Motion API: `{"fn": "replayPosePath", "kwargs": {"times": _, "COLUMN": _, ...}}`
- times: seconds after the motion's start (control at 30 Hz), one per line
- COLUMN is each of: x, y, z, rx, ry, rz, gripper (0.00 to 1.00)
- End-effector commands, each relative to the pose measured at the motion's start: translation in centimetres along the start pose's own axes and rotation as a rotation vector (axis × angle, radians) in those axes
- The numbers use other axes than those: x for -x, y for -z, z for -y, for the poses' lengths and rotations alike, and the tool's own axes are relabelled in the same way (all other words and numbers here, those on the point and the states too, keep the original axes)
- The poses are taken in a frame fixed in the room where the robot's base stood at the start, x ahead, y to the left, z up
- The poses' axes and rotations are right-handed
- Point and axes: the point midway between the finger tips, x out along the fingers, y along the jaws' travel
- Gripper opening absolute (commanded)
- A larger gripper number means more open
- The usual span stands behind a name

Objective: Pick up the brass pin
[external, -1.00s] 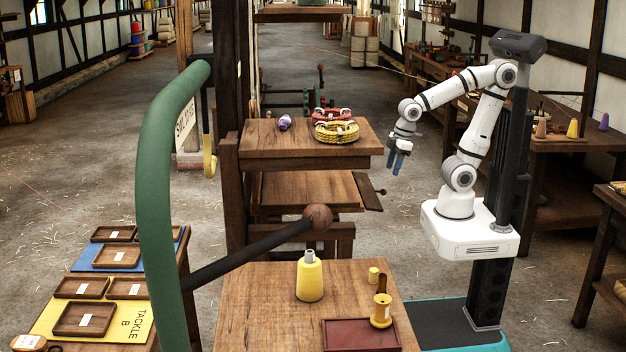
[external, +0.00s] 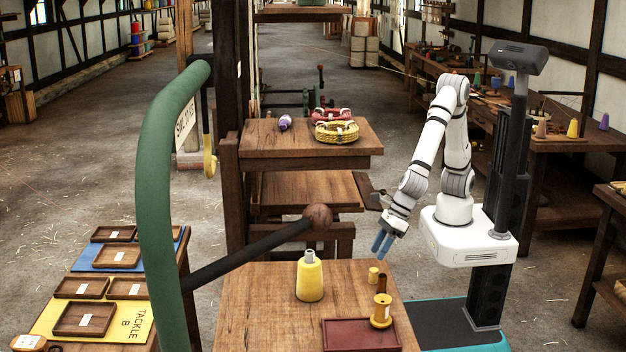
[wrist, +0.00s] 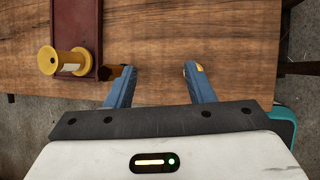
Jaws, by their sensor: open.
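A slim brown-gold upright peg (external: 382,281), which looks like the brass pin, shows just behind the yellow spool on the near table. In the wrist view the peg (wrist: 126,73) is at the tip of the left finger, which hides part of it. My gripper (external: 382,244) is open, points down and hangs above the table's far right corner. In the wrist view my gripper (wrist: 158,72) has empty space between its blue fingers. A short yellow cylinder (external: 374,275) stands behind the peg and shows by the right fingertip in the wrist view (wrist: 200,68).
The yellow spool (external: 381,316) stands at the corner of a dark red tray (external: 350,343). A yellow bottle (external: 310,280) stands further left on the wooden table (external: 255,300). A dark bar with a round knob (external: 318,217) reaches over the table's left side.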

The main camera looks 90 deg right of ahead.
Motion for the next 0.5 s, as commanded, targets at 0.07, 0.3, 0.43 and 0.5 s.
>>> {"fn": "replayPosePath", "kwargs": {"times": 0.07, "x": -0.8, "y": 0.9, "z": -2.9, "rx": 0.211, "ry": -0.038, "rz": 0.002, "gripper": 0.48}}
{"fn": "replayPosePath", "kwargs": {"times": 0.3, "x": -2.1, "y": 2.4, "z": -6.6, "rx": 0.515, "ry": -0.095, "rz": 0.019, "gripper": 0.48}}
{"fn": "replayPosePath", "kwargs": {"times": 0.43, "x": -3.5, "y": 2.5, "z": -6.8, "rx": 0.531, "ry": -0.097, "rz": 0.02, "gripper": 0.48}}
{"fn": "replayPosePath", "kwargs": {"times": 0.5, "x": -4.3, "y": 2.5, "z": -6.8, "rx": 0.53, "ry": -0.097, "rz": 0.021, "gripper": 0.48}}
